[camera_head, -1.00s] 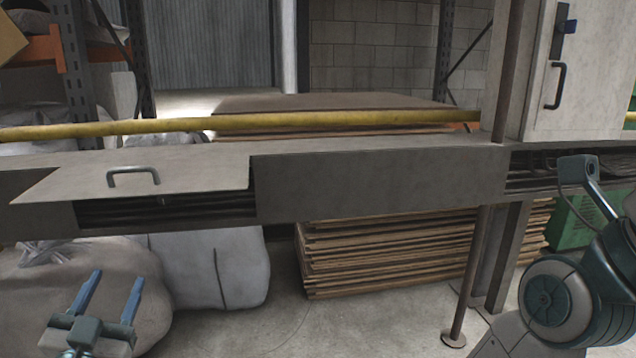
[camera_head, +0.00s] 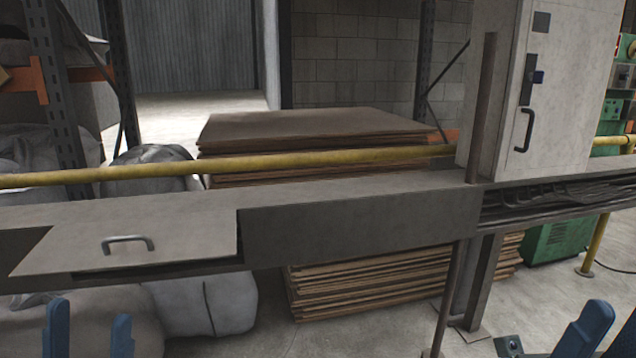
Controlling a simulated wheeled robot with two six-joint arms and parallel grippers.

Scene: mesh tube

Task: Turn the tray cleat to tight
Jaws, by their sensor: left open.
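The grey tray (camera_head: 360,215) runs across the view as a long metal trough. A flat lid panel (camera_head: 190,235) with a bar handle (camera_head: 128,244) sits at its left part, with a narrow dark gap under its lower edge. Dark cables (camera_head: 560,196) show in the open right section. I cannot make out the cleat. My left gripper (camera_head: 90,332) is at the bottom left, below and in front of the lid, open and empty, its blue fingers apart and touching nothing. At the bottom right, a blue part of my right arm or gripper (camera_head: 590,328) is cut by the frame.
A yellow pipe (camera_head: 300,163) runs behind the tray. A cabinet with a black handle (camera_head: 524,130) stands at the right, and a thin post (camera_head: 449,290) drops below the tray. Stacked boards (camera_head: 350,285) and pale sacks (camera_head: 225,300) lie beneath and behind.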

